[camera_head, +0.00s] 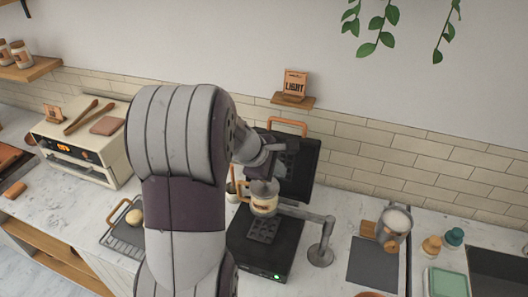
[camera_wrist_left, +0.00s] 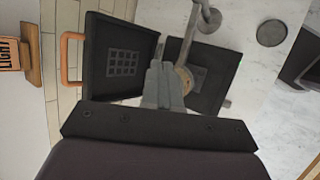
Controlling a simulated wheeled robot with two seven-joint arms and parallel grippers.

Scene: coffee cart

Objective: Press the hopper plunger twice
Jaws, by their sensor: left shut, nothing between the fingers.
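The hopper (camera_head: 264,205) is a cream container with a grey top, held on a grey stand arm above the black waffle iron (camera_head: 258,262). My left gripper (camera_head: 264,178) is shut and empty, pointing down at the top of the hopper. Its fingers cover the plunger, so I cannot tell whether they touch it. In the left wrist view the shut fingers (camera_wrist_left: 163,80) hide most of the hopper (camera_wrist_left: 184,80); only a tan edge shows beside them. My right gripper is not in view.
The iron's open lid (camera_head: 298,172) stands upright behind the hopper. The stand's post (camera_head: 320,245) rises on the right. A toaster oven (camera_head: 85,145) and a wire rack (camera_head: 118,238) are to the left. A metal pitcher (camera_head: 395,225) and small jars stand to the right.

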